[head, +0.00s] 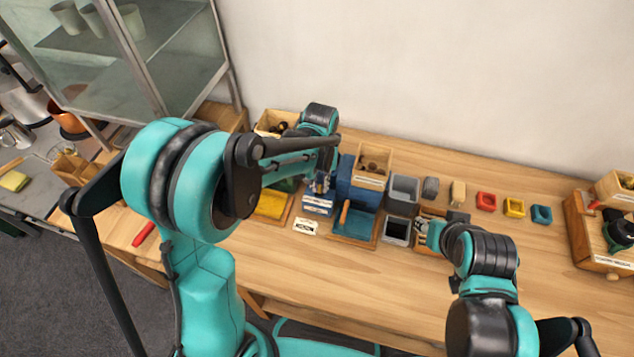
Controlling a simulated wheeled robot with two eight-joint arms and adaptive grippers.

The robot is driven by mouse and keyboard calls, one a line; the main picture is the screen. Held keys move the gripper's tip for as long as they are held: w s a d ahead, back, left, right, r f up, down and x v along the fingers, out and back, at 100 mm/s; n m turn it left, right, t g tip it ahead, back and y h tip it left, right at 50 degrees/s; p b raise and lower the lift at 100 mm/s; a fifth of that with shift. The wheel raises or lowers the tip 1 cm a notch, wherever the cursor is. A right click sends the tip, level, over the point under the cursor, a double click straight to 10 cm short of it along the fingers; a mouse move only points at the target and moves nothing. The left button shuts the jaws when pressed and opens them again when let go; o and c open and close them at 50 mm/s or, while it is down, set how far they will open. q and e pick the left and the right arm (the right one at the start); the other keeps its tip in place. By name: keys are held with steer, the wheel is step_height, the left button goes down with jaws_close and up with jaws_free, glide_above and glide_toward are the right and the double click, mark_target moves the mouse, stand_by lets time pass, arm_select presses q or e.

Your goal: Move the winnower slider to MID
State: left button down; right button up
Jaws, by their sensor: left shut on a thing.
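The blue winnower (348,180) stands at the back middle of the table, with a wooden hopper box (373,160) of chestnuts on top and a blue tray (355,220) in front. A lettered plate (317,208) is on its left part. My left gripper (319,186) reaches down to the winnower just above this plate and is shut on the slider there. The fingers and arm cover the slider, so its setting cannot be read. My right gripper (424,231) is low over a small wooden box right of the winnower; its fingers are too small to read.
A yellow tray (272,205) is left of the winnower, and a white card (305,227) lies in front. Grey bins (403,189) and red, yellow and blue small trays (514,207) stand to the right. The table front is clear. A glass cabinet (150,50) stands back left.

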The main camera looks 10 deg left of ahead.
mark_target(320, 185)
arm_select(q)
steer(key=c, duration=1.5)
jaws_free()
steer(key=shift+c, duration=0.2)
step_height(320, 185, up, 12)
